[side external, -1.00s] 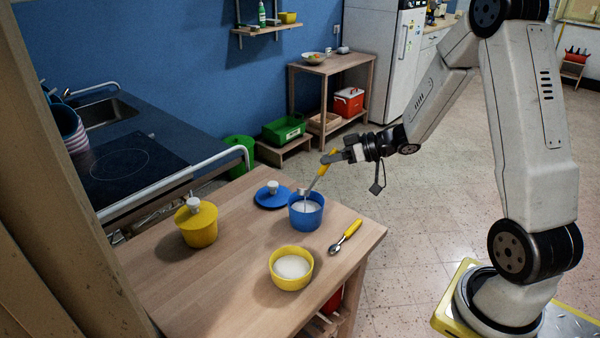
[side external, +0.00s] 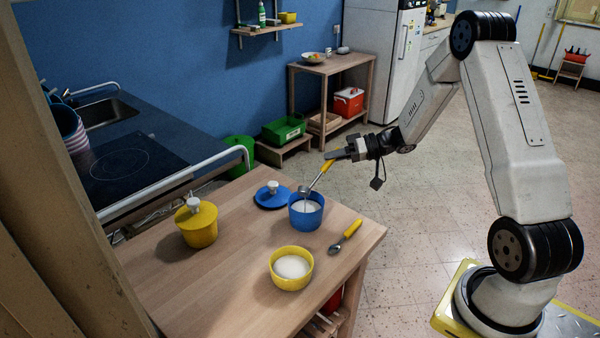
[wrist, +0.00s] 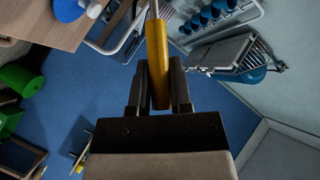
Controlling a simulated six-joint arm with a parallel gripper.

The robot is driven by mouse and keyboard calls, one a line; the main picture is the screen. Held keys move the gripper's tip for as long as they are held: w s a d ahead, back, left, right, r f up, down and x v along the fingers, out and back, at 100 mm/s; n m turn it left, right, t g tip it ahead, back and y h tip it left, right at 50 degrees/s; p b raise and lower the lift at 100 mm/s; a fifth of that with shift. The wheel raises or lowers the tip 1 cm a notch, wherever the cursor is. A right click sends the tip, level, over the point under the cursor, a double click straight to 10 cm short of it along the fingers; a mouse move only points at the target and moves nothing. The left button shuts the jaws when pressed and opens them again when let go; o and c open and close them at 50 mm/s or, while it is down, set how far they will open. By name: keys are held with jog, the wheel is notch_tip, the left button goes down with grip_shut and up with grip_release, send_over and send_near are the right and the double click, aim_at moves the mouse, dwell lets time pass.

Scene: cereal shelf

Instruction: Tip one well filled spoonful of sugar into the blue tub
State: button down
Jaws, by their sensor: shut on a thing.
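My gripper (side external: 338,155) is shut on the yellow handle (side external: 326,167) of a metal spoon. The handle also shows between the fingers in the wrist view (wrist: 157,65). The spoon's bowl (side external: 304,190) is above the blue tub (side external: 306,218), and the spoon slants down to the left. A thin pale line shows below the bowl; I cannot tell if it is falling sugar. White sugar (side external: 306,206) shows inside the blue tub. The spoon's contents are too small to tell. An open yellow bowl (side external: 291,280) of white sugar (side external: 291,267) stands in front.
A second yellow-handled spoon (side external: 345,236) lies right of the tubs. A blue lid (side external: 266,202) lies behind the blue tub. A lidded yellow pot (side external: 198,228) stands at left. The wooden table (side external: 235,258) is clear between them. A rail (side external: 165,184) runs along the left counter.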

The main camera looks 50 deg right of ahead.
jog(key=shift+w+d+f+m+t+y, duration=0.1)
jog(key=shift+w+d+f+m+y, duration=0.15)
jog(key=shift+d+f+m+y, duration=0.55)
jog(key=shift+w+d+f+m+t+y, duration=0.15)
jog(key=shift+w+d+f+m, duration=0.35)
jog(key=shift+m, duration=0.55)
jog(key=shift+w+d+f+m+t+y, duration=0.1)
jog(key=shift+d+f+m+y, duration=0.4)
jog(key=shift+f+m, duration=0.4)
jog(key=shift+a, duration=0.1)
jog(key=shift+r, duration=0.1)
jog(key=shift+s+a+r+n+h, duration=0.15)
jog(key=shift+a+r+n+h, duration=0.1)
jog(key=shift+r+n, duration=0.25)
jog(key=shift+s+a+r+n+h, duration=0.2)
jog(key=shift+a+r+n, duration=0.1)
jog(key=shift+n, duration=0.35)
jog(key=shift+r, duration=0.1)
